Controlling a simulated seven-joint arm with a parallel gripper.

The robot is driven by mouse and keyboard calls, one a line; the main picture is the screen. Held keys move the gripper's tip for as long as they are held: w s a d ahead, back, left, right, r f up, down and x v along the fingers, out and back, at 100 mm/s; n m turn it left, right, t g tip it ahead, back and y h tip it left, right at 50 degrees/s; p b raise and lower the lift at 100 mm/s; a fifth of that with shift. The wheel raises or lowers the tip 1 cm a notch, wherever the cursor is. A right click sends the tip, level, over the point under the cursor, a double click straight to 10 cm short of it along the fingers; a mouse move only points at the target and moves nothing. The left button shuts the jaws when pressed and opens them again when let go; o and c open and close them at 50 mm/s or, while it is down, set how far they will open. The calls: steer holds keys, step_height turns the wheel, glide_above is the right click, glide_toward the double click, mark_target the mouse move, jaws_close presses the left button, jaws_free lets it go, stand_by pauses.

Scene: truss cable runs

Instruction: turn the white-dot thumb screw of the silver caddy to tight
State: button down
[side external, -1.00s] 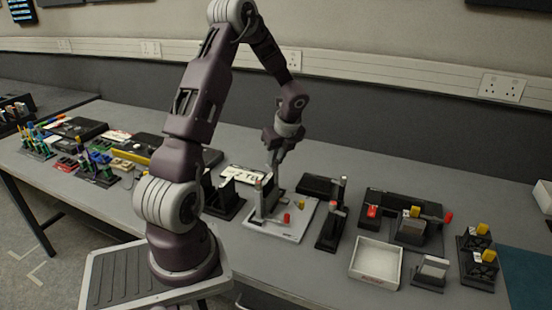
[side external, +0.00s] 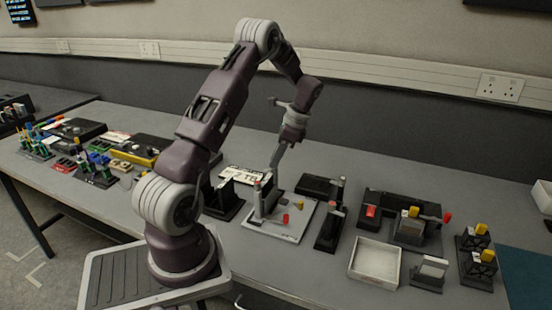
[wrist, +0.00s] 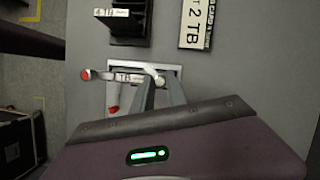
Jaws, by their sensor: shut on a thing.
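The silver caddy (side external: 290,232) is a light grey plate with uprights, standing on the bench right of my arm's base. In the wrist view its plate (wrist: 172,70) lies partly behind my fingers. My gripper (side external: 272,172) reaches down at a slant to the caddy's rear upright. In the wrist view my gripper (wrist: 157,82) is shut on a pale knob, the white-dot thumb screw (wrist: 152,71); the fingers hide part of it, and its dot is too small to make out. A red-tipped post (wrist: 86,75) stands left of it, and a red piece (wrist: 113,108) lies nearer.
A black holder (side external: 222,200) stands left of the caddy and a black upright fixture (side external: 331,228) right of it. A label plate reading 2 TB (wrist: 196,22) lies behind. An open white tray (side external: 375,262) is at the front right.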

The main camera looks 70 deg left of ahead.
steer(key=n, duration=0.2)
steer(key=n+h, duration=0.1)
steer(key=n, duration=0.1)
steer(key=shift+a+g+h, duration=0.15)
steer(key=shift+g+h, duration=0.15)
steer(key=shift+n+h, duration=0.6)
steer(key=shift+n, duration=1.3)
steer(key=c, duration=1.3)
jaws_free()
steer(key=v, duration=0.7)
steer(key=shift+a, duration=0.1)
steer(key=shift+r, duration=0.1)
